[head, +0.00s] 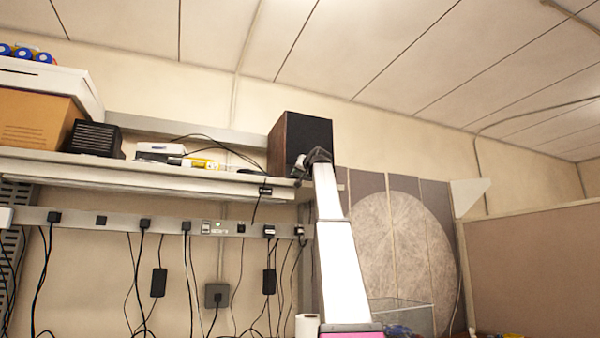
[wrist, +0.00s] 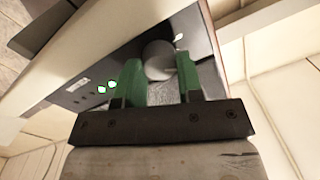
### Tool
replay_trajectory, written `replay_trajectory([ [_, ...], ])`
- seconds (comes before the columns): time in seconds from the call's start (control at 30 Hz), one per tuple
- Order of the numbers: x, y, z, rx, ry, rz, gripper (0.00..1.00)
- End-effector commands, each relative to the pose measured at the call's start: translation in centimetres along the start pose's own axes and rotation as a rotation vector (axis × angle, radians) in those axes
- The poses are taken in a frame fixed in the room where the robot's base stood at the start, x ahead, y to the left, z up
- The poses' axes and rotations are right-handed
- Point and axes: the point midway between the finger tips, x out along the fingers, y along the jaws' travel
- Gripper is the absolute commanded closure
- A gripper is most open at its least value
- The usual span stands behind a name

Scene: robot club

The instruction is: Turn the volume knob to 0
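The speaker (head: 285,143), a dark box with a brown wooden side, stands at the right end of the wall shelf. Its dark panel (wrist: 75,90) fills part of the wrist view and carries a round grey volume knob (wrist: 158,58), small sockets and a label. My gripper (wrist: 160,68) has green fingers, set apart with the knob showing between and just past their tips. I cannot tell whether either finger touches it. In the head view my gripper (head: 318,156) is raised at the speaker's lower front, and the knob is hidden there. The knob's setting is not readable.
The shelf (head: 150,176) also holds a black box (head: 94,139), a cardboard box (head: 35,118) and loose small items with cables left of the speaker. A power strip (head: 120,220) with several hanging cables runs below. A partition (head: 540,265) stands at right.

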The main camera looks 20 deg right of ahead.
Motion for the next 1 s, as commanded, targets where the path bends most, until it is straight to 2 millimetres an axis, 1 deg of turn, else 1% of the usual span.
replay_trajectory([
  [0.17, 0.01, -0.01, 0.01, -0.019, -0.002, 0.0, 0.9],
  [0.37, 0.01, -0.04, 0.01, -0.105, -0.007, 0.002, 0.9],
  [1.0, 0.02, -0.22, 0.03, -0.617, -0.038, 0.012, 0.9],
])
